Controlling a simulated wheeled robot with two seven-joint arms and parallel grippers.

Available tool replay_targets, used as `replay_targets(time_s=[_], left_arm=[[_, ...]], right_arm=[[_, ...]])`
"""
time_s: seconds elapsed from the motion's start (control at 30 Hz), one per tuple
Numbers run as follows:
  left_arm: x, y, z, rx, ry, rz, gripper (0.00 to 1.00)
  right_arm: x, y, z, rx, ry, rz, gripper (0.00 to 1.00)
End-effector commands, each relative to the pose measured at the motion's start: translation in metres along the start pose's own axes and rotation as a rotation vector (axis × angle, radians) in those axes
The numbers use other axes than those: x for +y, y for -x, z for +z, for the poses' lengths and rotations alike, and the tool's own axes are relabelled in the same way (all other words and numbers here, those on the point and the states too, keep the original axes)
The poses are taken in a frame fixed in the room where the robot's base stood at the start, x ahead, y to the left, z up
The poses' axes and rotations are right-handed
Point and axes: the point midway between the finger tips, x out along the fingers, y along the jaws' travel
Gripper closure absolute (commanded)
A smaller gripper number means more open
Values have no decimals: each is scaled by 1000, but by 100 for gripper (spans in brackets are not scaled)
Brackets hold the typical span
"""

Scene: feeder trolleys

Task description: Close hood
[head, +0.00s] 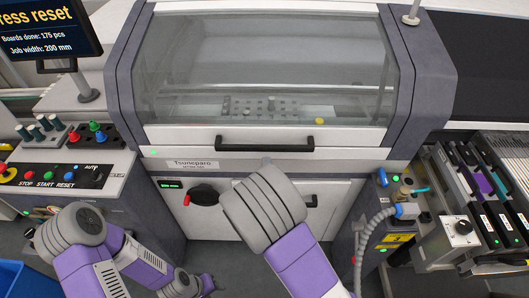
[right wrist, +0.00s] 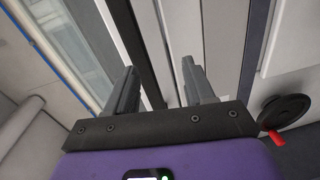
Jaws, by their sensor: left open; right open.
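The hood (head: 265,65) is a large clear window in a white and grey frame, centred in the head view. Its lower edge lies close to the machine's white front; I cannot tell whether it is fully shut. A black bar handle (head: 264,144) runs along that edge. My right wrist is just below the handle in the head view and hides its own fingers. In the right wrist view my right gripper (right wrist: 160,88) is open, with a dark bar, apparently the handle (right wrist: 128,40), passing between its fingers. My left gripper (head: 206,284) is low, left of centre, open and away from the hood.
A black knob with a red tip (head: 203,194) sits on the lower front; it also shows in the wrist view (right wrist: 285,110). A button panel (head: 65,178) and monitor (head: 45,30) stand left. Feeders (head: 485,190) and a grey hose (head: 365,235) are on the right.

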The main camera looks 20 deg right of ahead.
Motion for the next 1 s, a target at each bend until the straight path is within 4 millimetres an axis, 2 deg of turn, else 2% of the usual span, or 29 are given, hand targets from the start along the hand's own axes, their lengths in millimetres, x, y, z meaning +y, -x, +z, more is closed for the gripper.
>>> replay_targets(time_s=[0.1,0.17,0.63,1.0], left_arm=[[-1,-4,0,0,0,0,47],[-1,-4,0,0,0,0,47],[-4,-11,-1,0,0,0,47],[-4,-11,0,0,0,0,47]], right_arm=[[20,2,-6,1,57,78,47],[24,-1,-6,-1,70,93,47],[29,-65,-6,-2,73,93,47],[30,-72,-7,1,73,91,47]])
